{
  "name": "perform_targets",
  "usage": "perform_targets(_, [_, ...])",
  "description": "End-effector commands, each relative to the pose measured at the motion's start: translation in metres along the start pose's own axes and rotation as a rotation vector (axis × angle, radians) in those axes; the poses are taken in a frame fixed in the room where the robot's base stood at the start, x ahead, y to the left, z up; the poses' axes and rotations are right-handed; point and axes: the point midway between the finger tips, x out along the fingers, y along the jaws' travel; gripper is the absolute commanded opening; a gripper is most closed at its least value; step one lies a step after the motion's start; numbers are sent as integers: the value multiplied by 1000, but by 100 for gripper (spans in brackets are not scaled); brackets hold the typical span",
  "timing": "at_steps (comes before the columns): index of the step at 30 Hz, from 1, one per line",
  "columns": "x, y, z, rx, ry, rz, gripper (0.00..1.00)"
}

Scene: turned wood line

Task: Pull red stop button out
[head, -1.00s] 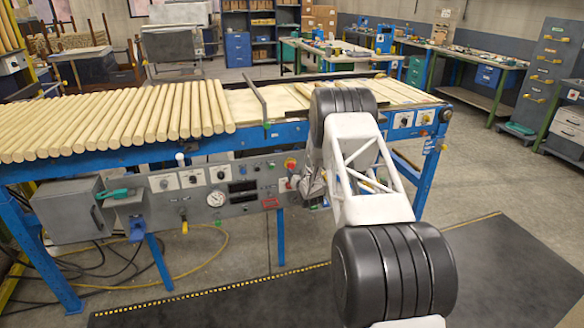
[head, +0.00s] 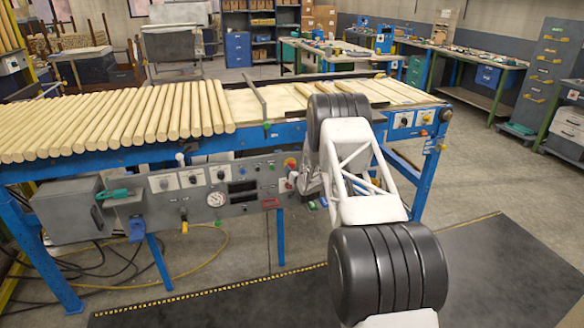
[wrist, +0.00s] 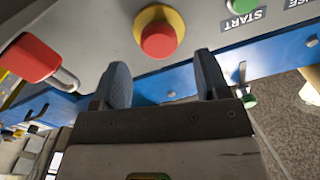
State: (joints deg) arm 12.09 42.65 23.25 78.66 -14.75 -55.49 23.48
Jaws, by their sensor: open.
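The red stop button (wrist: 160,39) is a round red mushroom head on a yellow collar on the grey panel. It also shows small in the head view (head: 290,162), on the right part of the control panel. My gripper (wrist: 160,60) is open and empty, with its two dark fingers apart. In the wrist view the button appears just beyond the fingertips, roughly centred between them. I see no contact, and the exact distance is hard to judge. In the head view my arm partly hides the gripper beside the panel.
In the wrist view a red padlock (wrist: 32,58) hangs left of the button, and a green START button (wrist: 241,5) sits at upper right. The grey control panel (head: 155,208) hangs below a blue-framed table bearing wooden rods (head: 110,118). Open floor lies in front.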

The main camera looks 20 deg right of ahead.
Motion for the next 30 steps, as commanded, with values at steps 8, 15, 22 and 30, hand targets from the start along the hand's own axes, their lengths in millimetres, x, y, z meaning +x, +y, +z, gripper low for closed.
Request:
perform_targets(8, [28, 0, 2, 0, -1, 0, 69])
perform_targets(15, [41, 0, 1, 0, 0, 0, 69])
perform_targets(22, [44, 0, 1, 0, 0, 0, 69])
perform_targets(30, [44, 0, 1, 0, 0, 1, 55])
